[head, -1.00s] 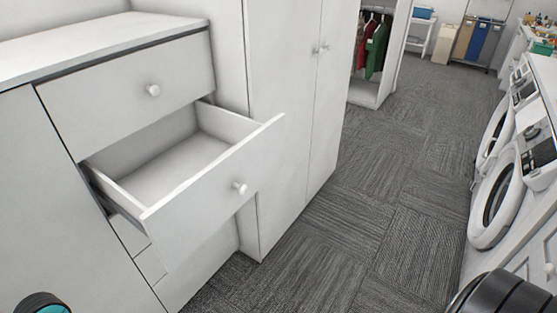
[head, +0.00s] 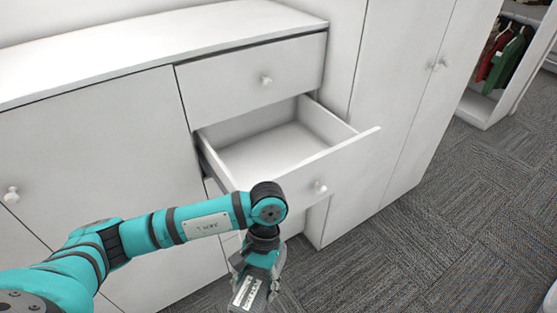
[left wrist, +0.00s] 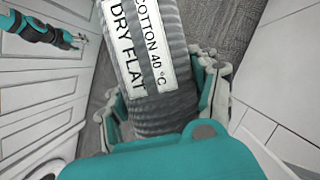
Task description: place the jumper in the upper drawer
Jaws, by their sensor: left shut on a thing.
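The jumper is grey and ribbed, with a white care label, and hangs folded in my left gripper (head: 258,272). In the head view the jumper (head: 245,291) is low in front of the dresser, outside and below the open drawer's front panel. In the left wrist view the jumper (left wrist: 172,112) lies between the fingers of my left gripper (left wrist: 162,105), which is shut on it. The open drawer (head: 342,158) is pulled out, and its visible inside is empty. The drawer above it (head: 250,84) is shut. Part of a teal and dark arm shows small at the wrist view's upper left.
The white dresser top (head: 150,45) is bare. A tall white cupboard (head: 395,110) stands right of the drawers, doors shut. An open wardrobe (head: 505,60) with hanging clothes is at the far right. Carpet (head: 450,220) is clear on the right.

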